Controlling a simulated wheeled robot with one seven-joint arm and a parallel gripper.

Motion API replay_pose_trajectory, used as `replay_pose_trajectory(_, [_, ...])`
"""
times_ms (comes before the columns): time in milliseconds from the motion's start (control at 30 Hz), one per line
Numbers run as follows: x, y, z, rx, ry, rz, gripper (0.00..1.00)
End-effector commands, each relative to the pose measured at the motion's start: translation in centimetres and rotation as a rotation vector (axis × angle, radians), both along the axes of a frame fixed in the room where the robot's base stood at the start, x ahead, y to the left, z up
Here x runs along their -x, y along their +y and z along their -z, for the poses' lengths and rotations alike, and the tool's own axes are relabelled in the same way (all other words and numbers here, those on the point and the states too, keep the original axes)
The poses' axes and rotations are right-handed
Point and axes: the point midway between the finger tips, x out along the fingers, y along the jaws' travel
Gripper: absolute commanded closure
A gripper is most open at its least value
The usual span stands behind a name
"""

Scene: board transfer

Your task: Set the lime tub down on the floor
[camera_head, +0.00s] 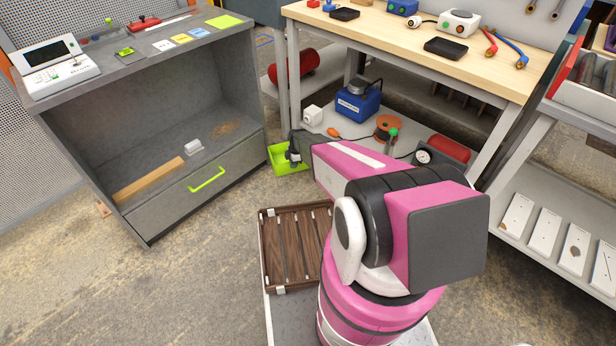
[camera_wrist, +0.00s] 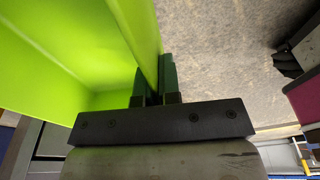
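The lime tub (camera_head: 284,166) is in the head view, between the grey cabinet and the workbench, low near the floor (camera_head: 200,262). I cannot tell whether its base touches the floor. My gripper (camera_head: 294,152) is at the tub's rim, at the end of my pink arm. In the wrist view the tub (camera_wrist: 60,62) fills the left side. Its wall runs between the two fingers of my gripper (camera_wrist: 156,84), which are shut on it. The tub's inside shows in part and looks empty there; its underside is hidden.
The grey cabinet (camera_head: 145,222) with a lime drawer handle stands left of the tub. The workbench (camera_head: 460,70) stands behind and right, with a blue box (camera_head: 357,104) on its lower shelf. A brown slatted board (camera_head: 290,250) lies nearer me. Floor in front of the cabinet is clear.

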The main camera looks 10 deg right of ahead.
Motion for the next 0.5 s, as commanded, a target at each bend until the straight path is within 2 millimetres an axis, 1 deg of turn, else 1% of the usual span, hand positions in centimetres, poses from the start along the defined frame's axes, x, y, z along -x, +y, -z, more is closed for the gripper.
replay_pose_trajectory(33, [0.0, 0.1, 1.4, -0.001, 0.001, -0.023, 1.00])
replay_pose_trajectory(100, [0.2, 0.2, 2.5, -0.002, -0.001, -0.050, 1.00])
replay_pose_trajectory(267, [0.3, -0.3, 4.0, -0.003, -0.001, -0.079, 1.00])
replay_pose_trajectory(367, [-0.2, -1.6, 4.9, -0.003, -0.001, -0.080, 1.00])
replay_pose_trajectory(500, [-1.1, -4.3, 6.6, -0.003, -0.001, -0.078, 1.00])
